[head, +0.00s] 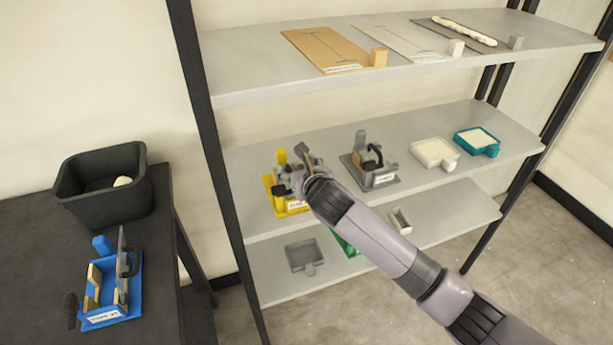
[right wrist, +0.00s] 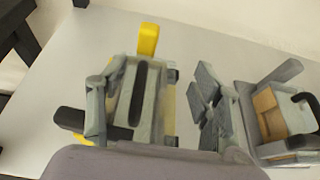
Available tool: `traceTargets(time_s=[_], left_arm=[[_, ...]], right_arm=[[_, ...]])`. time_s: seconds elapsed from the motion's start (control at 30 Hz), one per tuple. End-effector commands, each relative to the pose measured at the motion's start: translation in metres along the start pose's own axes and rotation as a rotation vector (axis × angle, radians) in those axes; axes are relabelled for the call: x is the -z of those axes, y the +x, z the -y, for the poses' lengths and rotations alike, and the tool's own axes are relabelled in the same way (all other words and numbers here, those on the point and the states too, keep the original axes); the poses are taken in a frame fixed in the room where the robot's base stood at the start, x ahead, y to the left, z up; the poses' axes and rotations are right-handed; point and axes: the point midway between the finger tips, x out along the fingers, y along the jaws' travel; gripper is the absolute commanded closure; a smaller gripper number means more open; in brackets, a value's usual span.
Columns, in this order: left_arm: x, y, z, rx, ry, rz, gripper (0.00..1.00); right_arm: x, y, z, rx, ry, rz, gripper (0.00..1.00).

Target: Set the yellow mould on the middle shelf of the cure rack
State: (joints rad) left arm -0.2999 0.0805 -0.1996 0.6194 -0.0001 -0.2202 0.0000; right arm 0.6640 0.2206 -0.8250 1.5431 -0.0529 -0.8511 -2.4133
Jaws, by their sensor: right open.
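The yellow mould (head: 268,186) sits on the left part of the middle shelf (head: 242,222) of the cure rack (head: 209,135). Its yellow upright part (right wrist: 148,40) and a grey piece with a dark slot show in the right wrist view. My right gripper (head: 305,162) is at the mould and hides part of it in the head view. Contact between fingers and mould cannot be told. My left gripper is not in view.
A grey mould (head: 371,177) stands close to the right, with a white tray (head: 434,153) and a teal tray (head: 477,141) beyond. Boards lie on the top shelf (head: 240,85). A black bin (head: 103,185) and blue mould (head: 107,297) stand on the dark table (head: 172,262) at left.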

Motion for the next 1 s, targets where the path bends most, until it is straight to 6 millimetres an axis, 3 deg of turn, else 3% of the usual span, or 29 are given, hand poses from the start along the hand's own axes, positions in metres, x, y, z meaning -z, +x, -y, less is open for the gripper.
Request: traceTargets(time_s=[0.3, 0.5, 0.7, 1.0], left_arm=[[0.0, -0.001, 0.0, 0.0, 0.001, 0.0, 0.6], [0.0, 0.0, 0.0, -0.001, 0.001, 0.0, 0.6], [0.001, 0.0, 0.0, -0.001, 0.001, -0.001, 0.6], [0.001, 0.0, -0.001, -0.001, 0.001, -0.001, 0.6]], right_arm=[[0.001, -0.06, 0.0, -0.001, -0.002, 0.0, 0.4], [0.001, -0.089, 0.0, -0.001, -0.002, 0.0, 0.4], [0.001, -0.101, 0.0, 0.0, 0.0, -0.002, 0.4], [0.001, -0.102, 0.0, 0.0, 0.0, -0.002, 0.4]])
